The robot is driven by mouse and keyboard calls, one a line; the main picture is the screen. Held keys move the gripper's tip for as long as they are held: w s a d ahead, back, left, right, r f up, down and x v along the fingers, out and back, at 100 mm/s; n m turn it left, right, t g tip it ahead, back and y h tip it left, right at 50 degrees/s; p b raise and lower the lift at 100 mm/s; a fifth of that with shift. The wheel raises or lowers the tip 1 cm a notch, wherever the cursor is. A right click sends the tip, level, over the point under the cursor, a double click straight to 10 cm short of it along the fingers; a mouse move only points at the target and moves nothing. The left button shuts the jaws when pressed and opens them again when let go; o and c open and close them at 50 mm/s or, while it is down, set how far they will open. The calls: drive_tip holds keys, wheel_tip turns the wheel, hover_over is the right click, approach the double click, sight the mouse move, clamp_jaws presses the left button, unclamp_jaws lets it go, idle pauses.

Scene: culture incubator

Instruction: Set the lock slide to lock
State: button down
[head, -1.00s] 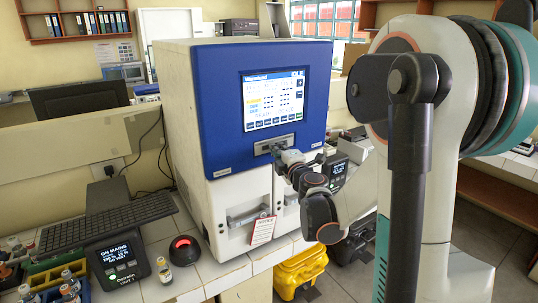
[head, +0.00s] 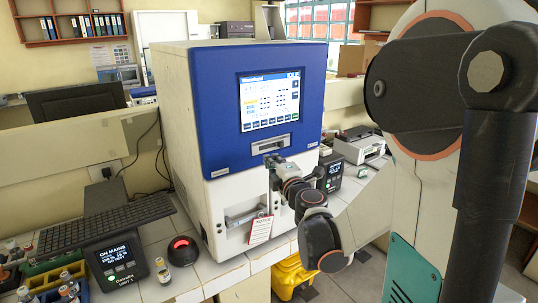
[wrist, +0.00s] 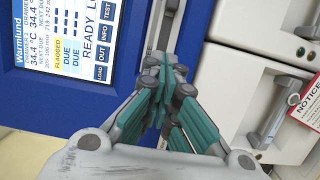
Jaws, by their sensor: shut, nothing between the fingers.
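The blue-fronted incubator (head: 220,130) stands on the tiled bench with its screen (head: 270,99) lit. A grey slotted plate (head: 271,144), which looks like the lock slide, sits just below the screen. It also shows in the wrist view as a narrow grey strip (wrist: 164,22) beside the screen (wrist: 60,40). My gripper (head: 273,160) is at the lower edge of this plate. In the wrist view my teal-fingered gripper (wrist: 164,64) is shut, with its tips at the end of the strip. I cannot tell whether they touch it. The slide's setting is unreadable.
Two white drawers with handles (wrist: 269,127) lie below the blue front. A notice tag (head: 261,230) hangs at one. A keyboard (head: 107,224), a red-topped device (head: 183,250) and small bottles stand left on the bench. A yellow bin (head: 292,275) is below.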

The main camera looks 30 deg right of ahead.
drive_tip(key=v, duration=0.3)
drive_tip(key=shift+s+a, duration=0.3)
idle(0.3)
